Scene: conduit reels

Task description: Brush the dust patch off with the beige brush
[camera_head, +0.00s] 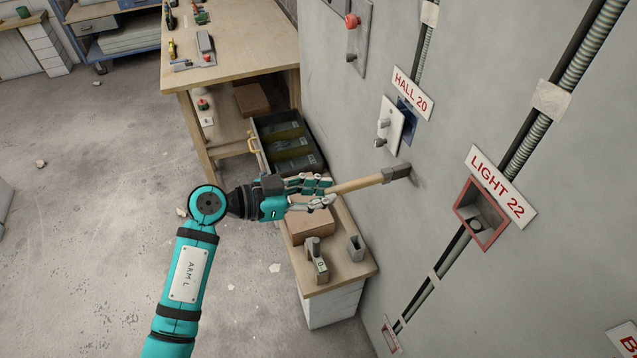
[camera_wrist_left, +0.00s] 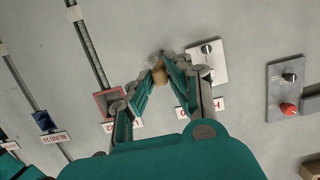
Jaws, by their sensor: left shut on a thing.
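My left gripper (camera_head: 322,192) is shut on the beige brush (camera_head: 356,185) by its handle, and the brush points right towards the wall. The brush's grey-brown head (camera_head: 397,173) is at the wall, below the HALL 20 switch; I cannot tell for sure whether it touches. A faint darker smudge, which may be the dust patch (camera_head: 415,179), shows just beyond the head, partly hidden by it. In the left wrist view the fingers (camera_wrist_left: 165,72) close around the beige brush (camera_wrist_left: 159,75), whose far end faces the wall. My right gripper is not in view.
The white HALL 20 switch plate (camera_head: 389,124) sits above the brush head. The red-framed LIGHT 22 box (camera_head: 482,213) and conduits are to the right. A small bench (camera_head: 350,268) with a box and tools stands below the arm. A workbench (camera_head: 235,57) and open drawer (camera_head: 287,142) lie behind.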

